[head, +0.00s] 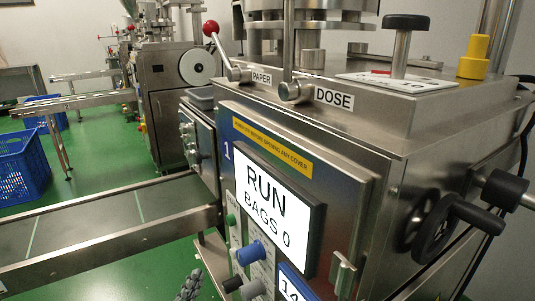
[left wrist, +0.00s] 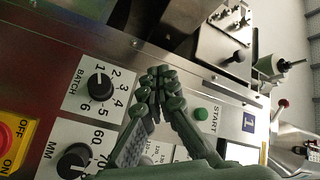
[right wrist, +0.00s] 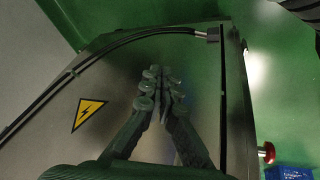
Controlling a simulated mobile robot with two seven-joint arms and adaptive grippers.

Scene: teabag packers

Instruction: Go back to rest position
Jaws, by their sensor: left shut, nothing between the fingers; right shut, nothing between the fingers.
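My left gripper (head: 190,284) shows at the bottom edge of the head view, in front of the machine's lower left side. In the left wrist view its fingers (left wrist: 163,80) are closed together with nothing between them, before a panel with a green START button (left wrist: 201,114) and a BATCH knob (left wrist: 100,87). My right gripper (right wrist: 161,78) is shut and empty in the right wrist view, before a grey metal panel with a yellow warning triangle (right wrist: 88,113). The right gripper is out of the head view. Whether either gripper touches a panel is unclear.
The packing machine's screen (head: 268,208) reads RUN, BAGS 0. A black handwheel (head: 436,223) sticks out at its right side, and a red-knobbed lever (head: 211,30) stands on top. A conveyor (head: 100,222) runs left. Blue crates (head: 22,165) stand on the green floor.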

